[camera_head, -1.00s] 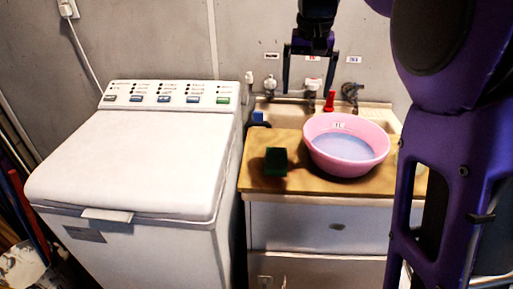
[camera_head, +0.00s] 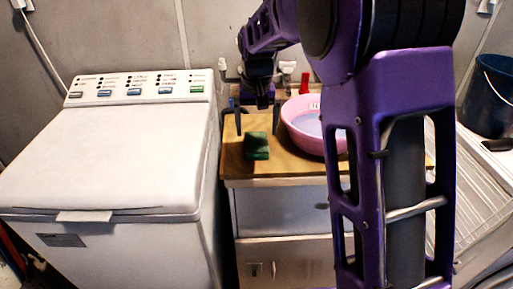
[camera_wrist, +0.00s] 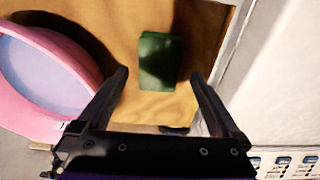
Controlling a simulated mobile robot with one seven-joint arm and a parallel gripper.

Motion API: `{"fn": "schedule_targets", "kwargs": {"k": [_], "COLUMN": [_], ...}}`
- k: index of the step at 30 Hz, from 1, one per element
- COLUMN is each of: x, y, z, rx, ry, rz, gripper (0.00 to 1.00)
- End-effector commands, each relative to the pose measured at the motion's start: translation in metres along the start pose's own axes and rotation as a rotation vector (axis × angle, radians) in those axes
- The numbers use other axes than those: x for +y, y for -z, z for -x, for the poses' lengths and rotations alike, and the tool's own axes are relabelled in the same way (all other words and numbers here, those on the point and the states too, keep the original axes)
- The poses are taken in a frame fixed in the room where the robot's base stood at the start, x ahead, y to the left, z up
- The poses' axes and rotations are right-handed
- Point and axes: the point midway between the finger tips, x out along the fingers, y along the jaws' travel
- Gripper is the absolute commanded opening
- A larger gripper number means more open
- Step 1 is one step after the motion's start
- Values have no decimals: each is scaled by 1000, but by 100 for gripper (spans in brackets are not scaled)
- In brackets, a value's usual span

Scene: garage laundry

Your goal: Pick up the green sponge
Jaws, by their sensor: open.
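The green sponge (camera_head: 257,146) lies on the wooden counter board, near its left end. In the wrist view the sponge (camera_wrist: 160,61) shows as a dark green block beyond and between my two fingers. My gripper (camera_head: 256,128) is open and empty above the board, close over the sponge in the head view. In the wrist view its fingers (camera_wrist: 160,80) stand wide apart, one on each side of the sponge's line. I see no contact between the fingers and the sponge; the exact height is hard to tell.
A pink basin (camera_head: 308,125) with bluish contents stands right of the sponge, partly hidden by my arm. A white washing machine (camera_head: 110,165) is left of the counter (camera_head: 280,168). Taps and a red bottle (camera_head: 304,83) are behind. A dark bucket (camera_head: 488,98) is at far right.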

Motion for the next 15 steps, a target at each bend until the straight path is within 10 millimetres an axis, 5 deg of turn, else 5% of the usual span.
{"fn": "schedule_targets", "kwargs": {"k": [8, 15], "x": [0, 1], "y": [2, 6], "z": [-18, -53], "rx": [-1, 0], "ry": [0, -1], "rz": [-1, 0], "gripper": [100, 100]}}
